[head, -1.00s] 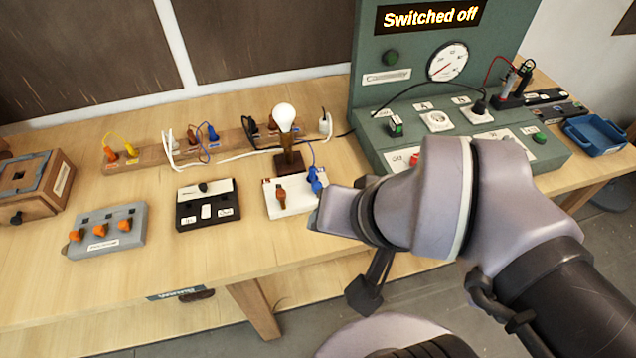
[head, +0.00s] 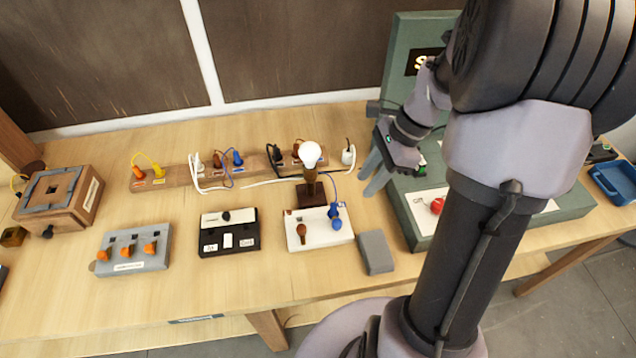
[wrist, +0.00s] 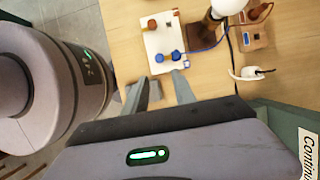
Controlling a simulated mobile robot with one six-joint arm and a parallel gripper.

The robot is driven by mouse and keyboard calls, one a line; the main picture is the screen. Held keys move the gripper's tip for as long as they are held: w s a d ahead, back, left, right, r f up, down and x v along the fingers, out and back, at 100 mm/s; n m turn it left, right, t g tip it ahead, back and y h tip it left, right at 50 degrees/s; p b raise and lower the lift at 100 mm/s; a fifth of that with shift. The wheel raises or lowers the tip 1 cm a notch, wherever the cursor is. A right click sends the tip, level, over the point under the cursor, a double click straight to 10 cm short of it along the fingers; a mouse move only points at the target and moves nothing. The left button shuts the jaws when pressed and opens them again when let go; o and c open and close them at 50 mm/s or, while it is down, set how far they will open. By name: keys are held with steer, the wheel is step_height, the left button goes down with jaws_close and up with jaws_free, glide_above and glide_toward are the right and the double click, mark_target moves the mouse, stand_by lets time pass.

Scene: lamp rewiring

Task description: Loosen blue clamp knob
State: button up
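The blue clamp knob (head: 337,223) stands on the right side of the white lamp base (head: 302,241), with a blue plug and wire (head: 333,209) just behind it. In the wrist view the blue knob (wrist: 160,58) and the plug (wrist: 176,55) sit beyond my fingertips. My gripper (head: 368,183) is open and empty. It is held to the right of and behind the base, by the green console's left edge, apart from the knob. A brown knob (head: 301,231) is on the left of the base.
The lit bulb (head: 309,155) stands on its brown holder behind the base. A grey block (head: 376,252) lies right of the base. The green console (head: 470,215) with a red button (head: 437,206) is at right. A black switch box (head: 229,240) stands left. Front table is clear.

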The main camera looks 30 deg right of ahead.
mark_target(337, 222)
steer(key=b+x, duration=0.5)
steer(key=x, duration=1)
steer(key=shift+f, duration=0.1)
steer(key=shift+c, duration=0.4)
jaws_close()
